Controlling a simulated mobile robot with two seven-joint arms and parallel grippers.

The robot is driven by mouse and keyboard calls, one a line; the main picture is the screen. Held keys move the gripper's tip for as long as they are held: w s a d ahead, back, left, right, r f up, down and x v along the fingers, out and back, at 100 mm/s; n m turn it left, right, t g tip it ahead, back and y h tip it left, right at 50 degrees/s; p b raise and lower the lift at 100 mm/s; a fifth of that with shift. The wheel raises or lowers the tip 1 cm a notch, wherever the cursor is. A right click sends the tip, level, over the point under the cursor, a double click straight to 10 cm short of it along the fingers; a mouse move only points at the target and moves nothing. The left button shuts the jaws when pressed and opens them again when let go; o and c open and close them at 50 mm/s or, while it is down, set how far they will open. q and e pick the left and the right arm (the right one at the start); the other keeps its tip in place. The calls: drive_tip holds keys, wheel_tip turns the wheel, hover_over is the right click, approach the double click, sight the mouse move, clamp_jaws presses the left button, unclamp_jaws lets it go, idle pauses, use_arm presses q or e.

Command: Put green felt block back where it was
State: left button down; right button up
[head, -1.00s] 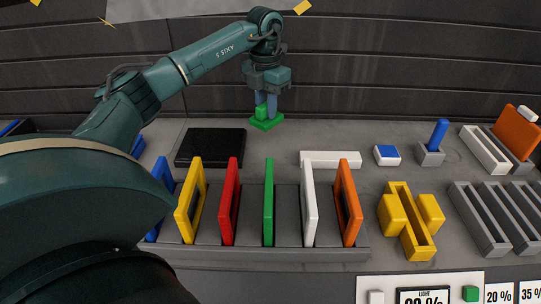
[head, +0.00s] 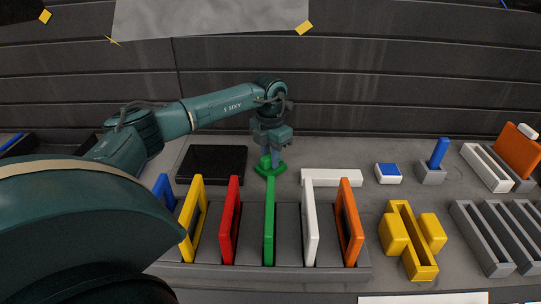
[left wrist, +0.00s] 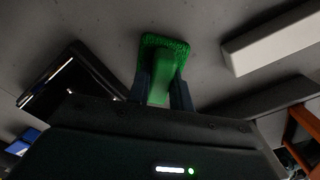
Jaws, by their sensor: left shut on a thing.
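The green felt block (head: 269,170) has a wide flat base and a narrower upright handle. My left gripper (head: 271,155) is shut on that handle, with the base below the fingers. In the head view the block is at the back of the table, behind the green frame (head: 269,220), between a black pad (head: 211,163) and a white bar (head: 331,177). The left wrist view shows the block (left wrist: 163,58) between the two fingers. I cannot tell whether its base touches the table. My right gripper is not in view.
A grey rack (head: 265,272) of upright coloured frames stands in front of the block. To the right are a white-and-blue block (head: 388,173), a blue-handled tool (head: 438,152) in a grey holder, a yellow holder (head: 402,262) and grey slotted racks (head: 482,240).

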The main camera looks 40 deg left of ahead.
use_arm(q)
drive_tip(key=shift+f, duration=0.15)
drive_tip(key=c, duration=1.3)
unclamp_jaws()
drive_tip(key=shift+o, duration=0.2)
wheel_tip(320, 180, up, 12)
drive_tip(key=b, duration=0.1)
drive_tip(key=shift+r, duration=0.2)
